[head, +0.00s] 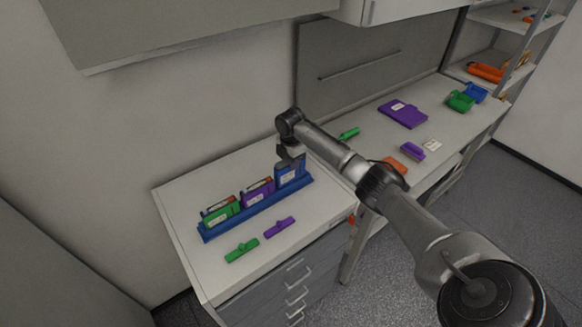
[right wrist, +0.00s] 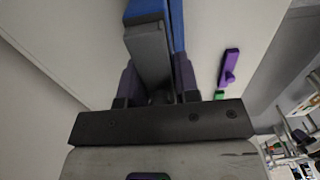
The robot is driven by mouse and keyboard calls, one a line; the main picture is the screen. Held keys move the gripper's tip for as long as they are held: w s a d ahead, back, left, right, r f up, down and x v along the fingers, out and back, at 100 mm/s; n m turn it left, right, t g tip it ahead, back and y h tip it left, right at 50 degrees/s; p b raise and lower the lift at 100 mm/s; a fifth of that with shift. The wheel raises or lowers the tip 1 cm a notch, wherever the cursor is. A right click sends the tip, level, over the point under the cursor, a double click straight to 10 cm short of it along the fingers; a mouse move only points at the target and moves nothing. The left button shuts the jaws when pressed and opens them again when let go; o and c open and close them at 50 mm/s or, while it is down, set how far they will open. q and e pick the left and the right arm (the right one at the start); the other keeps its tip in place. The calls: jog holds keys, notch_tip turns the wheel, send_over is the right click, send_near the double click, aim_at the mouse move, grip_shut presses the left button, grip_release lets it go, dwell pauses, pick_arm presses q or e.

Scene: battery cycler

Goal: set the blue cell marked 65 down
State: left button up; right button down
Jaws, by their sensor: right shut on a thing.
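My right gripper (head: 291,157) is at the right end of the blue rack (head: 207,236), directly over the blue cell (head: 288,179). It is shut on the top of this cell. The cell stands upright at the rack's right end and shows a pale label, too small to read. Whether it is fully seated, I cannot tell. In the right wrist view, the gripper's fingers (right wrist: 157,88) are on both sides of a grey part, with blue beyond it. My left gripper is not in view.
A green cell (head: 219,215) and a purple cell (head: 250,198) stand in the rack to the left. A green clip (head: 242,250) and a purple clip (head: 279,228) lie in front. A purple case (head: 402,113) lies on the bench farther right.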

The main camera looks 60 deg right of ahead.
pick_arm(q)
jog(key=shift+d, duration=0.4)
pick_arm(e)
jog(key=shift+s+d+f, duration=0.1)
jog(key=shift+d+f, duration=0.05)
jog(key=shift+f, duration=0.65)
jog(key=shift+s+d+f, duration=0.1)
jog(key=shift+f, duration=0.65)
jog(key=c, duration=1.2)
grip_release()
jog(key=shift+w+f, duration=0.1)
jog(key=o, duration=0.4)
jog(key=shift+a, duration=0.25)
jog(key=shift+c, duration=0.2)
jog(key=shift+w+r, duration=0.15)
jog(key=shift+r, duration=0.35)
notch_tip(320, 180, up, 11)
jog(key=shift+r, duration=0.1)
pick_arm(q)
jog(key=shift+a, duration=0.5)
pick_arm(e)
jog(key=shift+r, duration=0.15)
